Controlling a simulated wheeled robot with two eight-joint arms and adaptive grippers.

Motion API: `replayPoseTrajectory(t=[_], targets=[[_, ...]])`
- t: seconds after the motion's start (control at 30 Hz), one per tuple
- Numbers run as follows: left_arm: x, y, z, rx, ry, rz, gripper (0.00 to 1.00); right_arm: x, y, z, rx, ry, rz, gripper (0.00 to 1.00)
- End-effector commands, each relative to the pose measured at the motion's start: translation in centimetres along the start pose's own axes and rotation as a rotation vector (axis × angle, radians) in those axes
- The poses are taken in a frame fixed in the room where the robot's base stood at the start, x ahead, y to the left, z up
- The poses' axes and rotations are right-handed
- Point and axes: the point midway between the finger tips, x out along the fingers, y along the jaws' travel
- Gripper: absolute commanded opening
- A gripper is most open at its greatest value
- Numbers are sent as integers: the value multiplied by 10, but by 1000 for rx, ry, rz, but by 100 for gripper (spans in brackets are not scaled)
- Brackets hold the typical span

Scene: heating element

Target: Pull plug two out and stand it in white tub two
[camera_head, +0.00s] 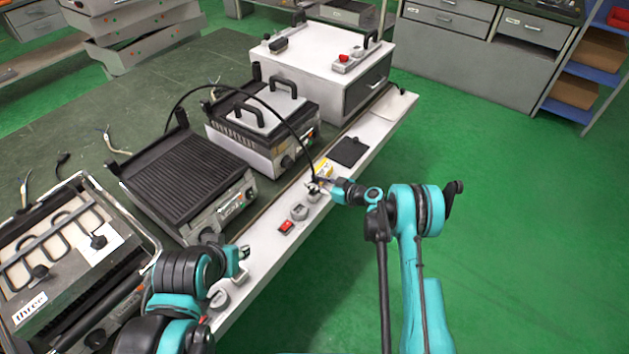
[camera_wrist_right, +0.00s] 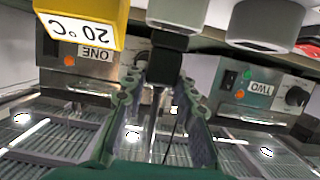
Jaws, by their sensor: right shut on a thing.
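My right gripper (camera_head: 322,187) is shut on a black plug at the front shelf; in the right wrist view the plug (camera_wrist_right: 166,62) sits between the fingers (camera_wrist_right: 158,105). A black cable (camera_head: 290,122) arches from the plug back to the grills. A grey-white round body (camera_wrist_right: 178,12) is right by the plug's far end; I cannot tell whether the plug is seated in it. A second round body (camera_wrist_right: 265,25) is beside it and shows on the shelf (camera_head: 299,212). I cannot read which is tub two. My left gripper (camera_head: 242,256) hangs by the shelf's near part, its jaws unclear.
A yellow 20°C block (camera_wrist_right: 82,22) is close to the right fingers. A red switch (camera_head: 286,227) and a black pad (camera_head: 349,151) lie on the white shelf (camera_head: 262,250). Grills (camera_head: 185,170) line the green table. The floor (camera_head: 490,200) at right is clear.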

Motion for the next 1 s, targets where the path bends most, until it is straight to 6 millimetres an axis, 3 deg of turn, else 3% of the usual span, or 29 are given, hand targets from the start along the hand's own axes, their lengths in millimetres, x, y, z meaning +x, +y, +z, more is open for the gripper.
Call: replayPoseTrajectory(t=[0.87,0.9,0.97,1.0], targets=[[0,0,0,0,0,0,34,6,0,21,0,0,0,0],[0,0,0,0,0,0,34,6,0,21,0,0,0,32],[0,0,0,0,0,0,34,6,0,21,0,0,0,48],[0,0,0,0,0,0,34,6,0,21,0,0,0,51]])
